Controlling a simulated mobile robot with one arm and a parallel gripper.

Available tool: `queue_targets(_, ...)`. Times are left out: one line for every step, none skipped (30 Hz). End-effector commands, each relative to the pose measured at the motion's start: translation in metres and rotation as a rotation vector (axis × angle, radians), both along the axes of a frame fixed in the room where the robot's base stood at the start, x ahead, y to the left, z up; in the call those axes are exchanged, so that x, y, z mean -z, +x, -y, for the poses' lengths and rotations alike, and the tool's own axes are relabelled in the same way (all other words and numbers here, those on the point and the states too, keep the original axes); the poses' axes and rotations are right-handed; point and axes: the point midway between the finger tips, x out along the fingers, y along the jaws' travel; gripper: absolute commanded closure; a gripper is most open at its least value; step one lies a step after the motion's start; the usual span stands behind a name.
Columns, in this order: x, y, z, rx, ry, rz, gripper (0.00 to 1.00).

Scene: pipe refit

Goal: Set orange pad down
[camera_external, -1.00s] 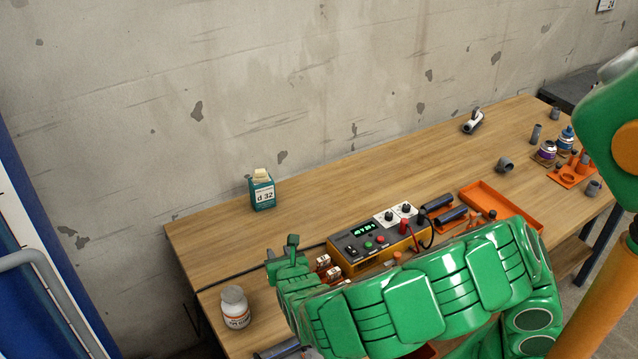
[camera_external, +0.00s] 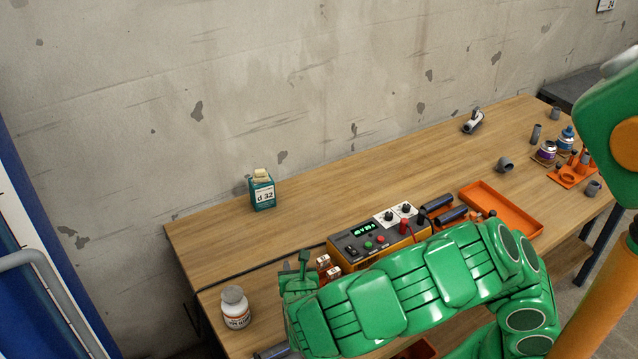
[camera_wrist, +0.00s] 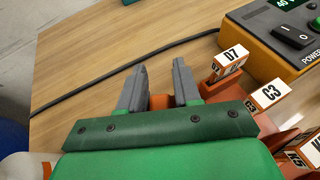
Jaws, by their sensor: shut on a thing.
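My gripper (camera_wrist: 160,70) shows in the wrist view with its two grey fingers spaced apart. A small orange piece, which looks like the orange pad (camera_wrist: 160,101), sits between the fingers near their base, and the gripper is shut on it. Most of the pad is hidden by the green gripper body. Bare wood of the workbench (camera_wrist: 90,65) shows beyond the fingertips. In the external view my gripper (camera_external: 301,268) is over the near left part of the bench, left of the power unit; the pad cannot be made out there.
Orange holders with white labels, D7 (camera_wrist: 230,60) and C3 (camera_wrist: 268,95), stand close right of the gripper. The power unit (camera_external: 378,240) is right of them. A black cable (camera_wrist: 120,70) crosses the bench ahead. A white bottle (camera_external: 236,308) stands left; a teal box (camera_external: 262,192) is behind.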

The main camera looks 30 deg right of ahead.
Motion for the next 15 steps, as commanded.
queue_targets(0.002,0.0,0.0,0.0,0.0,0.0,0.96)
queue_targets(0.002,0.0,0.0,0.0,0.0,0.0,0.96)
queue_targets(0.003,0.0,0.0,0.0,0.0,0.0,0.96)
queue_targets(0.004,0.0,0.0,0.0,0.0,-0.001,0.96)
queue_targets(0.005,0.0,0.0,0.0,0.0,0.0,0.96)
queue_targets(0.006,0.0,0.0,0.001,-0.001,-0.001,0.96)
queue_targets(0.008,0.0,0.0,0.001,-0.001,-0.001,0.96)
queue_targets(0.011,0.0,0.0,0.0,-0.002,-0.002,0.96)
queue_targets(0.014,-0.001,0.0,0.0,-0.001,-0.003,0.96)
queue_targets(0.018,-0.001,0.001,0.001,-0.001,-0.004,0.96)
queue_targets(0.021,-0.001,0.001,0.001,-0.001,-0.004,0.96)
queue_targets(0.025,-0.001,0.001,0.0,-0.003,-0.005,0.96)
queue_targets(0.029,-0.001,0.001,0.0,-0.003,-0.005,0.96)
queue_targets(0.032,-0.001,0.001,0.0,-0.003,-0.005,0.96)
queue_targets(0.035,-0.001,0.0,0.0,-0.001,-0.005,0.96)
